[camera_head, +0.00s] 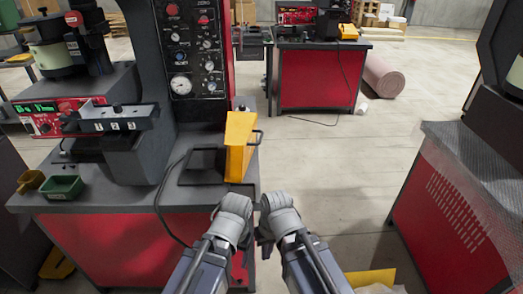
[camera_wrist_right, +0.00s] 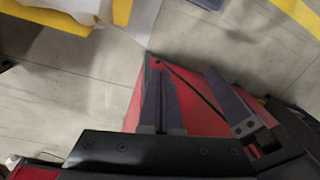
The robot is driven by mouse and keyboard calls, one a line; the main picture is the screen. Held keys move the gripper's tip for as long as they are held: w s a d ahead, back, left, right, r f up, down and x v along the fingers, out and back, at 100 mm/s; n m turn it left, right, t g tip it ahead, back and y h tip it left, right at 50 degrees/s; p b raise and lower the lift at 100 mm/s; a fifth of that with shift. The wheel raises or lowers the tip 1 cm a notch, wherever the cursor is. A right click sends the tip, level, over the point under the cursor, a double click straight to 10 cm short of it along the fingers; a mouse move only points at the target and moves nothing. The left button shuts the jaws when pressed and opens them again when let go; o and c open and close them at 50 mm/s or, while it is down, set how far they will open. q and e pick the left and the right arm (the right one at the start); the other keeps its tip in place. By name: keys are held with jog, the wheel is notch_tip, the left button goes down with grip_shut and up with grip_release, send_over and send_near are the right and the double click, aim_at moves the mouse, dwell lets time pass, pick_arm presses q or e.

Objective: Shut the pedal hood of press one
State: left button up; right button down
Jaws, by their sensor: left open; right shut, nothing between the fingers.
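The yellow pedal hood (camera_head: 239,145) of the near left press stands upright at the right edge of its bench top, beside a flat black pedal base (camera_head: 203,167). It looks raised, with a dark handle on its right side. My left gripper (camera_head: 244,243) is open and my right gripper (camera_head: 265,244) is shut and empty. Both hang low at the bench's front right corner, below and in front of the hood, touching neither it nor the base. My wrists largely hide the fingers. The right wrist view shows dark finger parts (camera_wrist_right: 160,104) over a red surface, without the hood.
The grey bench top (camera_head: 120,197) carries the press (camera_head: 185,50), a green tray (camera_head: 62,187) and a black cable. A second red bench (camera_head: 448,215) stands at right. Open floor (camera_head: 330,170) lies between them. Another press with a yellow hood (camera_head: 348,32) is behind.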

jog(key=w+a+r+m+t+y+b, duration=0.2)
jog(key=w+r+m+t+y+b, duration=0.15)
jog(key=w+y, duration=0.2)
jog(key=w+a+r+m+t+y+b, duration=0.1)
jog(key=w+r+m+t+y+b, duration=0.15)
jog(key=w+m+y, duration=0.35)
jog(key=w+d+r+m+t+h+b, duration=0.1)
jog(key=w+d+r+m+t+b, duration=0.1)
jog(key=w+d+r+m+t, duration=0.35)
jog(key=w+d+r+m+t+h+b, duration=0.25)
jog(key=d+t, duration=0.35)
jog(key=d, duration=0.3)
jog(key=w+a+r+p, duration=0.2)
jog(key=w+a, duration=0.7)
jog(key=w, duration=0.1)
jog(key=shift+r+y+p, duration=0.2)
jog(key=shift+y+p, duration=0.15)
jog(key=shift+y, duration=0.05)
jog(key=shift+m, duration=0.25)
jog(key=shift+g, duration=0.25)
